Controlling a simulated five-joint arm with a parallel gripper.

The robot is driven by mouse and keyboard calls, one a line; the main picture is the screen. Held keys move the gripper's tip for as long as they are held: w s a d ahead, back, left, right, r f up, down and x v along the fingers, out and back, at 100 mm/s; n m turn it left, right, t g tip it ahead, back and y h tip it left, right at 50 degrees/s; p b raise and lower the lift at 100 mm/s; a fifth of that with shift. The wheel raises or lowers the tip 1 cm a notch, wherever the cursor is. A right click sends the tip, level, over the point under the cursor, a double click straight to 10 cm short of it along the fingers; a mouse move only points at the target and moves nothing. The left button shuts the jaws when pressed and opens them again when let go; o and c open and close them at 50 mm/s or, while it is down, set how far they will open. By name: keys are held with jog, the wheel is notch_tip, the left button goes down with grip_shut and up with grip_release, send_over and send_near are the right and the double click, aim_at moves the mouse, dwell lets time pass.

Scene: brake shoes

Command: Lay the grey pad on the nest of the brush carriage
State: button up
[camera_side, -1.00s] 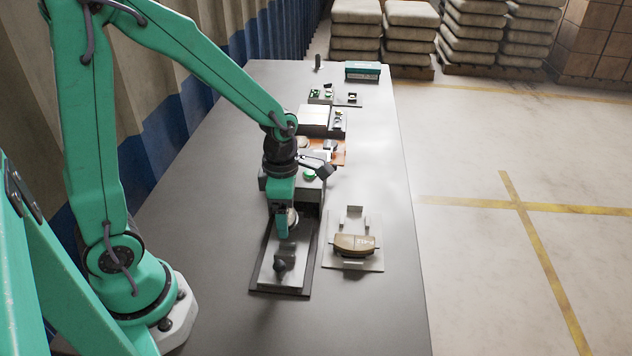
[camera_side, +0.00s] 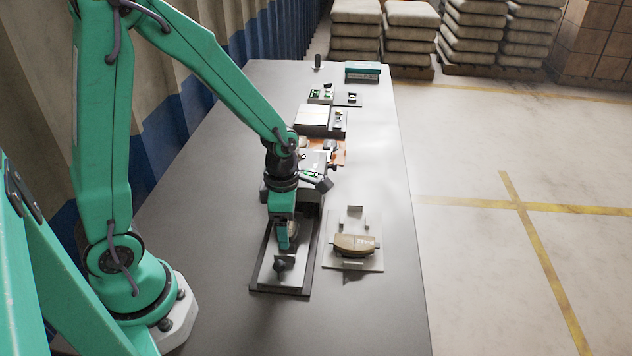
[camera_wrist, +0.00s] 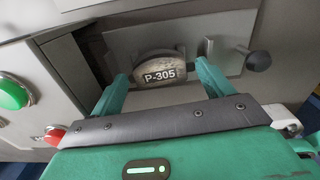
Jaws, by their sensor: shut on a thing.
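The grey pad (camera_wrist: 160,70), an arched piece with a P-305 label, sits between my fingers in the wrist view. My gripper (camera_wrist: 161,76) is shut on it. In the side view my gripper (camera_side: 283,242) points down over the brush carriage, and only a sliver of the pad (camera_side: 293,230) shows beside the fingers. The carriage (camera_side: 290,274) is a light metal plate with a dark knob, in a dark frame; it also shows behind the pad in the wrist view (camera_wrist: 225,62). The nest is mostly hidden by gripper and pad. I cannot tell whether the pad touches it.
A brown pad (camera_side: 355,244) lies on a light fixture plate (camera_side: 372,262) right of the carriage. A grey housing with a green button (camera_wrist: 12,93) and a red button (camera_wrist: 53,134) stands close by. Further trays and a teal box (camera_side: 362,70) are farther back. The near table is clear.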

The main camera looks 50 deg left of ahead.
jog(key=shift+f, duration=0.4)
dwell(0.3)
jog(key=o, duration=1.1)
jog(key=shift+c, duration=0.2)
jog(key=shift+r, duration=0.15)
jog(key=shift+r, duration=3.8)
